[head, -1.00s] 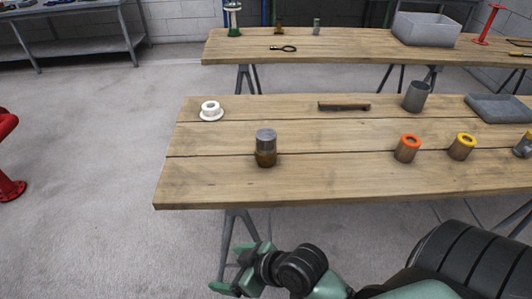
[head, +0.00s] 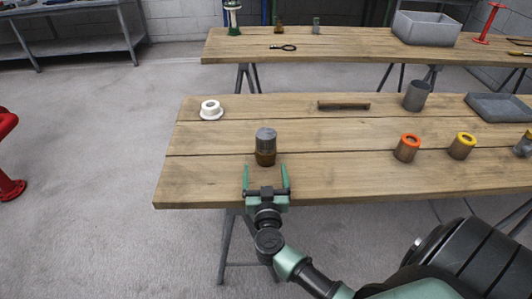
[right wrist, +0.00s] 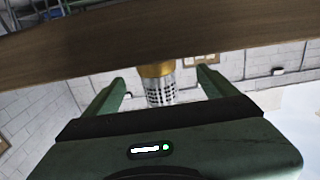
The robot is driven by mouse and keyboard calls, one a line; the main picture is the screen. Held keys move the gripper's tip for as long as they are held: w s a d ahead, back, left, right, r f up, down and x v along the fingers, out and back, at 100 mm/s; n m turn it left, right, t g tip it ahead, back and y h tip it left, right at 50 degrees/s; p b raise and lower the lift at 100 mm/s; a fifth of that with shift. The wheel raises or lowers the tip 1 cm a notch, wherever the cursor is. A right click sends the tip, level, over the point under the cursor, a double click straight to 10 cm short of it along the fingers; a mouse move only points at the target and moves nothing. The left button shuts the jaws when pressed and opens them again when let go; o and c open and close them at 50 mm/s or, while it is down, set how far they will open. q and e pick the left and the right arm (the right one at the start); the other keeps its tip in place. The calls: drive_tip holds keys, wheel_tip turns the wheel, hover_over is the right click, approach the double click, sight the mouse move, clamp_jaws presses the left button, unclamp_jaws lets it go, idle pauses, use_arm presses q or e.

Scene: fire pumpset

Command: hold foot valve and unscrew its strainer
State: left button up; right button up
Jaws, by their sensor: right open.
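The foot valve (head: 265,155) stands upright on the near wooden table, with a brass-brown lower body and a grey strainer (head: 265,135) on top. In the right wrist view, the picture is upside down; the perforated strainer (right wrist: 159,91) and the brass body (right wrist: 156,70) show between the fingers. My right gripper (head: 266,170) is open and empty at the table's front edge, its two green fingers pointing at the valve from the near side. The fingers appear just short of the valve. My left gripper is not in view.
The near table (head: 210,185) also holds a white flanged ring (head: 210,111), a brown bar (head: 343,105), a grey cup (head: 416,96), orange-topped (head: 407,149) and yellow-topped (head: 461,147) cylinders and a grey tray (head: 497,108). The wood around the valve is clear.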

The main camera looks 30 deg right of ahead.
sight(267, 158)
drive_tip(key=x, duration=0.7)
drive_tip(key=shift+w+d, duration=0.15)
drive_tip(key=shift+d, duration=0.35)
drive_tip(key=c, duration=1.7)
drive_tip(key=shift+r, duration=0.15)
clamp_jaws()
wheel_tip(267, 158, up, 20)
drive_tip(key=p, duration=0.7)
drive_tip(key=s+a+f+n+t+y, duration=0.1)
drive_tip(key=s+a+n+y, duration=0.2)
drive_tip(key=s+a, duration=0.6)
drive_tip(key=s+a+f+n+t+y, duration=0.1)
drive_tip(key=s+a+n+y, duration=0.2)
drive_tip(key=s+a+y, duration=0.3)
drive_tip(key=s+a, duration=0.3)
drive_tip(key=s, duration=0.4)
drive_tip(key=shift+s+f+t, duration=0.3)
